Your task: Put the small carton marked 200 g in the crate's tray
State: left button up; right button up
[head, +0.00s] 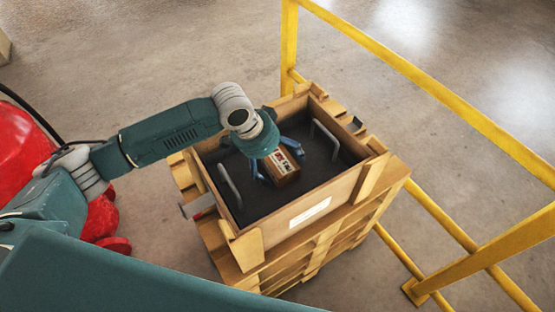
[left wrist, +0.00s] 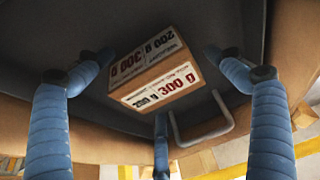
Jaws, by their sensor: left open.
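The small brown carton (head: 286,172) is in the crate's dark tray (head: 248,203), toward its middle. In the left wrist view the carton (left wrist: 158,80) has white labels that read 200 g in black and 300 g in red. My left gripper (head: 277,160) is over the carton, its blue fingers spread apart around it. In the left wrist view the open fingers (left wrist: 162,88) stand clear of the carton's sides. The tray has two grey handles, one on each side of the carton. My right gripper is not in view.
The wooden crate (head: 292,228) has raised walls and stands on stacked pallets (head: 330,243). A yellow railing (head: 435,88) runs behind and to the right of it. A red object (head: 28,150) is at the far left. The concrete floor behind is clear.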

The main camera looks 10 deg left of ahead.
pick_arm(q)
jog(key=v, duration=1.2)
jog(key=shift+b, duration=0.3)
